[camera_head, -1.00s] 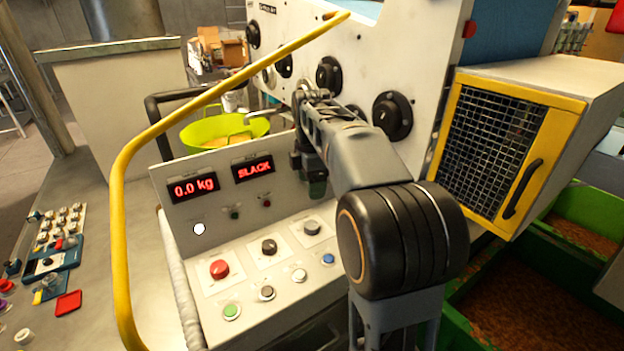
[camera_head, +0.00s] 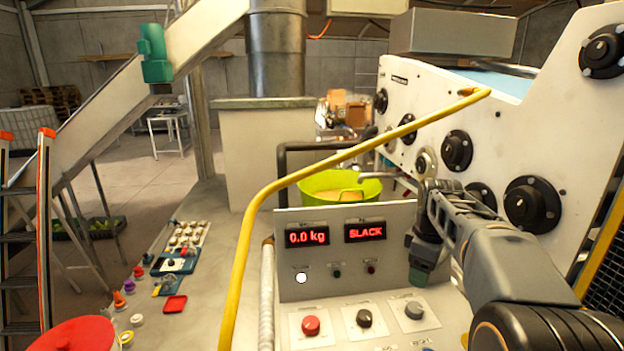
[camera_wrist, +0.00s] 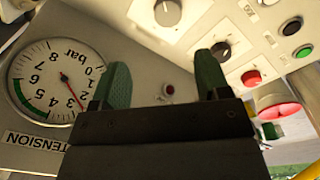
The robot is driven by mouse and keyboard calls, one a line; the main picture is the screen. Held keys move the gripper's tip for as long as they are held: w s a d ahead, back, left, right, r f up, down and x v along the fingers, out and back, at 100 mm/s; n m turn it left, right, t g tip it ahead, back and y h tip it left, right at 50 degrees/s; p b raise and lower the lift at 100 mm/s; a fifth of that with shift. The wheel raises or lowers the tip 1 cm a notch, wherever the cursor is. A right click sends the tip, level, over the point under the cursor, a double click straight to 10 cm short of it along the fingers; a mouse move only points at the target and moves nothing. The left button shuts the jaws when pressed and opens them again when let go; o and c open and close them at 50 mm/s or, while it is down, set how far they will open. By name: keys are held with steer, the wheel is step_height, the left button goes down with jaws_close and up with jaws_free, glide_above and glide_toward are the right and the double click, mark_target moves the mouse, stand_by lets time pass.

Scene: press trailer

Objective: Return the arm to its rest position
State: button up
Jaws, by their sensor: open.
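My gripper (camera_head: 417,274) hangs at the end of my arm, over the right part of the grey control panel (camera_head: 300,288) in the head view. In the wrist view my gripper (camera_wrist: 160,82) shows two dark green fingers set wide apart, with nothing between them. A round bar gauge (camera_wrist: 52,82) marked TENSION is left of the fingers in that view. A black knob (camera_wrist: 219,50) shows beside the right finger. Whether the fingertips touch the panel cannot be told.
A yellow rail (camera_head: 300,172) curves across in front of the panel. The panel displays read 0.0 kg (camera_head: 307,238) and SLACK (camera_head: 365,232). A white machine wall with black knobs (camera_head: 457,150) stands close to my arm. A lime tub (camera_head: 340,187) is behind the panel.

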steer(key=s+a+f+m, duration=0.1)
steer(key=s+m, duration=0.1)
steer(key=s+a+f+m+t, duration=0.1)
steer(key=s+a+f+m, duration=0.1)
steer(key=m, duration=0.1)
steer(key=s+a+f+m, duration=0.1)
steer(key=s+m, duration=0.2)
steer(key=shift+s+a+f+t, duration=0.1)
steer(key=shift+a+f+t, duration=0.05)
steer(key=shift+f+t, duration=0.2)
steer(key=s+a+f+m, duration=0.1)
steer(key=s, duration=0.2)
steer(key=s+a+f+t, duration=0.1)
steer(key=s+a, duration=0.1)
steer(key=s, duration=0.1)
steer(key=s+a+f+m, duration=0.1)
steer(key=s, duration=0.2)
steer(key=shift+s+a+m+t, duration=0.25)
steer(key=shift+a+m+t, duration=0.05)
steer(key=shift+t, duration=0.05)
steer(key=shift+a+r, duration=0.25)
steer(key=shift+r, duration=0.15)
